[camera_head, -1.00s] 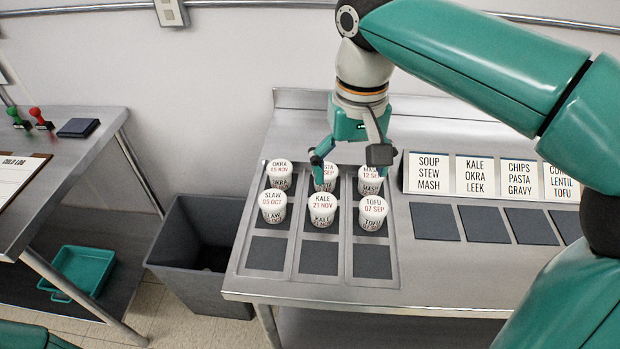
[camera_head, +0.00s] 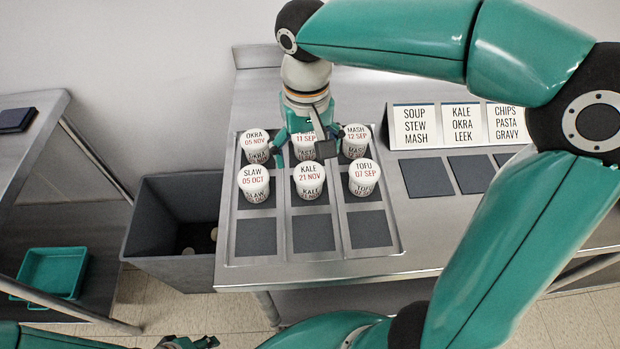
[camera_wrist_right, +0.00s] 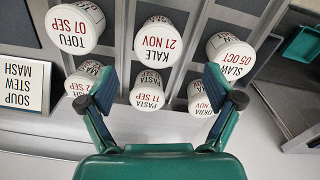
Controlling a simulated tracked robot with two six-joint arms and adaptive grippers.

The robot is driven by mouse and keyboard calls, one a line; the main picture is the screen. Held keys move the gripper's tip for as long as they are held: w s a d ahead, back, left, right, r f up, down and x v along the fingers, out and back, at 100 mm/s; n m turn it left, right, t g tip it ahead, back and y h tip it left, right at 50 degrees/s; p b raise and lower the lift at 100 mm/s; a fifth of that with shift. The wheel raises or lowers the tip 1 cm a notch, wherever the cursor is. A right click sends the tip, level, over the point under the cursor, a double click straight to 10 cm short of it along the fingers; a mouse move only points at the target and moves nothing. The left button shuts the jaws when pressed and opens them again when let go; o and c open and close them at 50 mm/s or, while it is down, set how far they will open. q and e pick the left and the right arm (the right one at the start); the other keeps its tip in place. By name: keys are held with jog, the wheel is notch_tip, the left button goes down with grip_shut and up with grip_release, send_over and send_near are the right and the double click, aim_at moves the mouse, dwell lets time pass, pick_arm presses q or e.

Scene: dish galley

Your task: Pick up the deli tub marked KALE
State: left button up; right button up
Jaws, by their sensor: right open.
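The white KALE tub (camera_head: 309,185), dated 21 NOV, stands upright in the middle column of the steel tray (camera_head: 235,255), between SLAW (camera_head: 254,186) and TOFU (camera_head: 364,182). It also shows in the right wrist view (camera_wrist_right: 157,45). My right gripper (camera_head: 302,152) is open and empty. Its fingers hang on either side of the PASTA tub (camera_head: 306,145), just behind KALE; contact cannot be told. In the right wrist view the open fingers (camera_wrist_right: 162,102) have PASTA (camera_wrist_right: 147,93) between them and KALE beyond. My left gripper (camera_head: 190,342) barely shows at the bottom edge.
OKRA (camera_head: 255,144) and MASH (camera_head: 356,140) stand at either side of PASTA. The tray's front row of dark pads is empty. Label cards (camera_head: 414,127) stand at the right behind dark pads (camera_head: 429,178). A grey bin (camera_head: 165,265) stands left of the counter.

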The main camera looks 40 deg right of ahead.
aim_at(309, 173)
jog(key=shift+s+f, duration=0.15)
jog(key=shift+f, duration=1.4)
jog(key=shift+s+f, duration=0.1)
jog(key=shift+f, duration=1.4)
jog(key=c, duration=1.3)
